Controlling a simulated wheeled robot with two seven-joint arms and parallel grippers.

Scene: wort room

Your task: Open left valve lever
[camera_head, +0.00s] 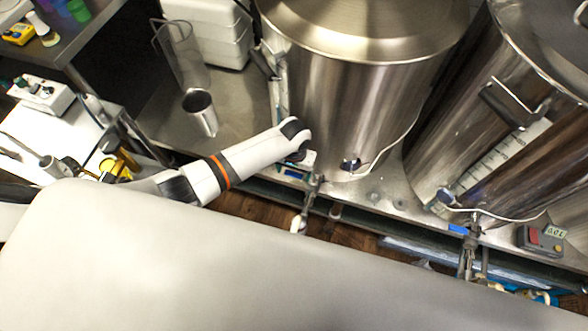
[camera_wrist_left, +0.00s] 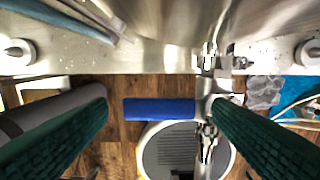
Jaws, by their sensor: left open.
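The left valve lever, a blue bar (camera_wrist_left: 160,109), lies crosswise between my left gripper's fingers (camera_wrist_left: 158,100) in the left wrist view. Its right end meets the metal valve (camera_wrist_left: 207,105). My left gripper is open, with one dark green ribbed finger on each side. I cannot tell whether either finger touches the lever. In the head view my left gripper (camera_head: 303,160) is at the low front of the left steel tank (camera_head: 340,105), and a bit of the blue lever (camera_head: 293,173) shows just below it. My right gripper is not in view.
A second steel tank (camera_head: 515,135) stands on the right with its own blue valve lever (camera_head: 458,229). Wooden floor (camera_head: 255,208) shows below the bench edge.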

